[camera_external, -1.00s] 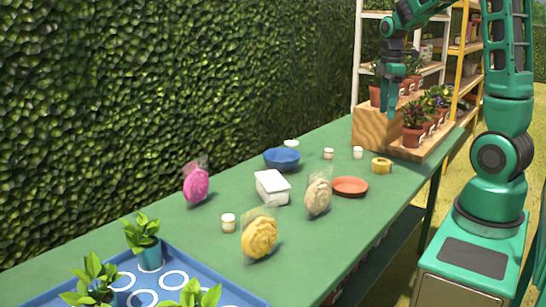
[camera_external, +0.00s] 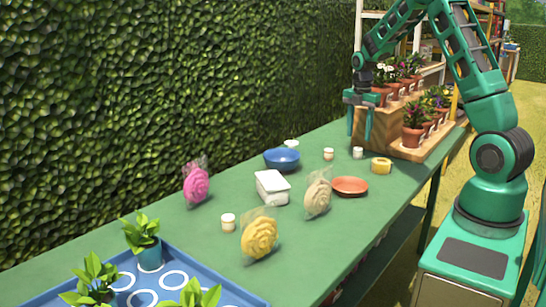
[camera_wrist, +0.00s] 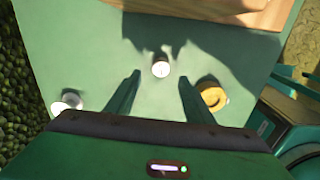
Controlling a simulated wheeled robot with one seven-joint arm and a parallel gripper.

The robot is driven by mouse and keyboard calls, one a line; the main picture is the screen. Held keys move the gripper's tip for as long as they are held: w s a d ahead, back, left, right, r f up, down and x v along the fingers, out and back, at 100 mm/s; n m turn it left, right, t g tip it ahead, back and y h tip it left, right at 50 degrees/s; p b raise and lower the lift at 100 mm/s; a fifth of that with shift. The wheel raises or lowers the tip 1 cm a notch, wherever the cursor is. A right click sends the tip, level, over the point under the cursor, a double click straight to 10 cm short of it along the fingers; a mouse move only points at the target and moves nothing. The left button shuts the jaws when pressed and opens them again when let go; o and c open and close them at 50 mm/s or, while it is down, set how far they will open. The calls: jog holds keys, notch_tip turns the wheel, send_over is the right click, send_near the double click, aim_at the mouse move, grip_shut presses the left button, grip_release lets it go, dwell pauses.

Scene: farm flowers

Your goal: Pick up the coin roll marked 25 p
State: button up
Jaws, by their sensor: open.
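Several small pale rolls stand on the green table. One white roll (camera_external: 357,153) stands near the wooden crate; it appears in the wrist view (camera_wrist: 161,69) with a pale round top, in line with the gap between my fingers. Another roll (camera_external: 328,153) stands to its left, and one more (camera_external: 228,222) stands nearer the front. Their markings are too small to read, so I cannot tell which is 25 p. My gripper (camera_external: 362,122) is open and empty, pointing down above the table beside the crate, apart from the rolls.
A wooden crate (camera_external: 372,130) with potted plants stands behind. A blue bowl (camera_external: 282,159), white box (camera_external: 272,188), orange plate (camera_external: 349,186) and bagged items occupy the table. A hedge borders the left.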

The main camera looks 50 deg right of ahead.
aim_at(358, 153)
jog(key=shift+f, duration=2.8)
grip_shut()
